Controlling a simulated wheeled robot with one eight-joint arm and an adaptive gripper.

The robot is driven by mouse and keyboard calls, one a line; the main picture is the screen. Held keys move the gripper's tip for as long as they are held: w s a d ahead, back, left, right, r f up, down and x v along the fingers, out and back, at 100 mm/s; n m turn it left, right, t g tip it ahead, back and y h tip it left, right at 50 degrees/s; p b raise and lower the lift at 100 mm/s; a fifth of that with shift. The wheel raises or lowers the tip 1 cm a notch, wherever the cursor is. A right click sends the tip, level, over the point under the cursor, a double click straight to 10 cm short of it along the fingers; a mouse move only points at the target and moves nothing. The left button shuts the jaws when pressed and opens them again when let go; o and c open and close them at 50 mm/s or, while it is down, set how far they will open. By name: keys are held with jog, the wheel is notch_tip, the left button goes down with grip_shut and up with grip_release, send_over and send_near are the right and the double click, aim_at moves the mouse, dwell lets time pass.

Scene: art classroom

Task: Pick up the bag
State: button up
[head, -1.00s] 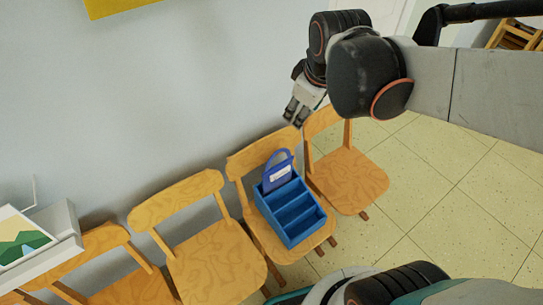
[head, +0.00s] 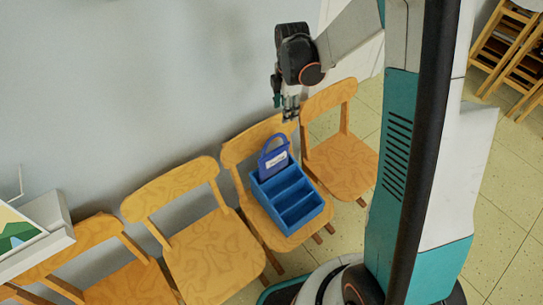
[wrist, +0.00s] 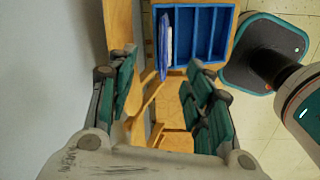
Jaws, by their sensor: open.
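The bag (head: 274,162) is small and blue with a looped handle and a pale label. It stands upright at the back left end of a blue divided tray (head: 291,222), which rests on a wooden chair. In the wrist view the bag (wrist: 163,45) shows as a thin edge-on strip at the tray's left end, its lower parts partly hidden. My gripper (head: 290,116) points down, above and slightly right of the bag, apart from it. In the wrist view its open fingers (wrist: 164,98) have nothing between them, and the bag is beyond them near the top.
Wooden chairs stand in a row along the grey wall, one (head: 340,165) right of the tray's chair and one (head: 212,255) left of it. The chair back (head: 255,143) rises behind the bag. A white box with a picture (head: 30,235) is at far left.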

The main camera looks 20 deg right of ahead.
aim_at(284, 145)
jog(key=f+n+b, duration=0.1)
jog(key=f, duration=0.4)
jog(key=w+f+n+b, duration=0.1)
jog(key=f, duration=0.4)
jog(key=f+n+g+b, duration=0.1)
jog(key=f, duration=0.5)
jog(key=shift+w+d+f+b, duration=0.1)
jog(key=shift+w+d+b, duration=0.25)
jog(key=shift+s+d+f+b, duration=0.1)
jog(key=shift+f+b, duration=1.4)
jog(key=shift+f, duration=1.1)
grip_shut()
